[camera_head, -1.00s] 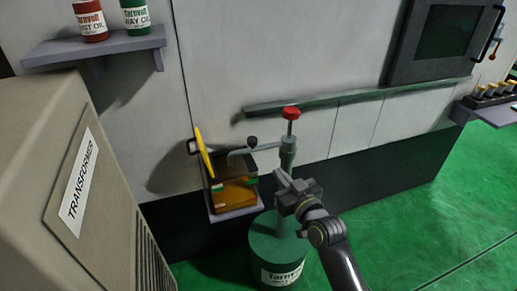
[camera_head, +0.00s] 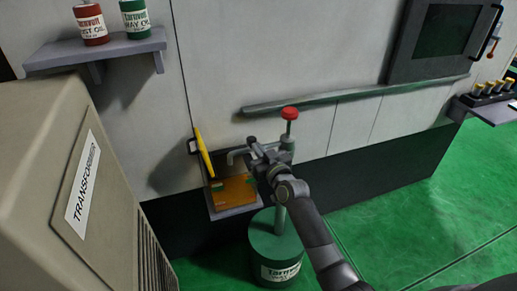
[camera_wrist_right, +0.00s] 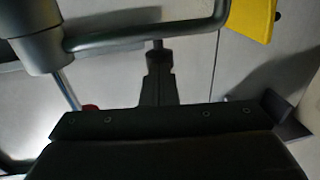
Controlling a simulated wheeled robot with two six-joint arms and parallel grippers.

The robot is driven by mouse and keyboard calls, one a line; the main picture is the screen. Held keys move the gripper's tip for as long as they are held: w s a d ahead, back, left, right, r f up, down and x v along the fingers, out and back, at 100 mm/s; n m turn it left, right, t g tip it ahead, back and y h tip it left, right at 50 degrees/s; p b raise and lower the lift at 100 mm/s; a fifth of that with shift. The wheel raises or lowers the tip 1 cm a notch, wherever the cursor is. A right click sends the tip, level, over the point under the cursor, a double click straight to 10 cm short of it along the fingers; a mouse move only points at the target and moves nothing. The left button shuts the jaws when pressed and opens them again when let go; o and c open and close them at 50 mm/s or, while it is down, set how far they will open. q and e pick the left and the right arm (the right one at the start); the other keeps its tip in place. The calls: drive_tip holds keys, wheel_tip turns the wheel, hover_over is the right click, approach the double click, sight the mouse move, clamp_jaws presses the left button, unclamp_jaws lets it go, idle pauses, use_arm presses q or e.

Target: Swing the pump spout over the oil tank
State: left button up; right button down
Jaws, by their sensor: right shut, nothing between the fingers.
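The hand pump stands on a green oil drum (camera_head: 274,243), with a red knob (camera_head: 289,113) on top. Its grey spout (camera_head: 236,154) reaches left, and its bent end shows above the back of the small amber oil tank (camera_head: 233,190). A yellow flap (camera_head: 203,152) stands up at the tank's left. My right gripper (camera_head: 257,150) is shut and empty, in front of the spout arm and left of the pump column. In the right wrist view the closed fingers (camera_wrist_right: 158,60) point at the spout pipe (camera_wrist_right: 140,36); I cannot tell if they touch.
The transformer cabinet (camera_head: 60,190) fills the left side. A shelf (camera_head: 95,50) with two oil cans is on the wall above. A long grey rail (camera_head: 350,94) runs along the machine. Green floor (camera_head: 400,225) is clear at right.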

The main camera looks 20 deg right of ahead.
sight(251, 139)
drive_tip(key=shift+w, duration=0.15)
drive_tip(key=w+b, duration=0.1)
drive_tip(key=w, duration=0.1)
drive_tip(key=w+a+b, duration=0.1)
drive_tip(key=w, duration=0.1)
drive_tip(key=shift+f+b, duration=0.1)
drive_tip(key=shift+b, duration=0.3)
drive_tip(key=shift+r, duration=0.3)
